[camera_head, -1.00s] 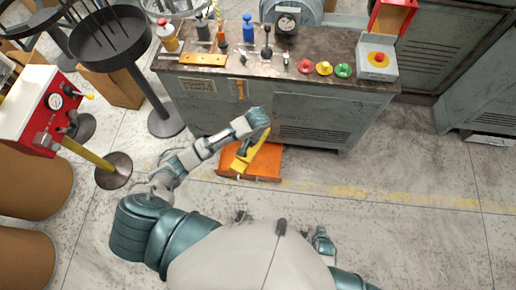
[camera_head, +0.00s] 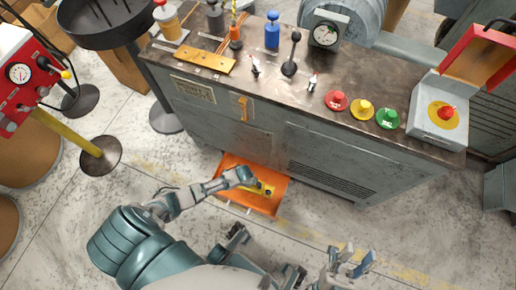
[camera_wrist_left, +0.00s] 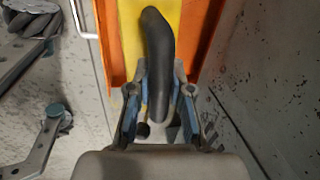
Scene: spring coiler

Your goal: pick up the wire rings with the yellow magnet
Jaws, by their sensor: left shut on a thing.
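The yellow magnet (camera_head: 268,190) is over the orange tray (camera_head: 232,163) low in front of the workbench; whether it touches the tray is unclear. In the left wrist view the magnet (camera_wrist_left: 132,22) has a black handle (camera_wrist_left: 158,55), and my left gripper (camera_wrist_left: 158,105) is shut on that handle. The left forearm partly covers the magnet in the head view. My right gripper (camera_head: 350,262) is near the bottom, away from the tray, its fingers apart and empty. I cannot make out any wire rings.
The grey workbench (camera_head: 240,130) stands behind the tray, with red (camera_head: 336,101), yellow (camera_head: 362,109) and green (camera_head: 388,117) buttons on top. A red control box (camera_head: 20,78) and a black round stand (camera_head: 100,18) are at left.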

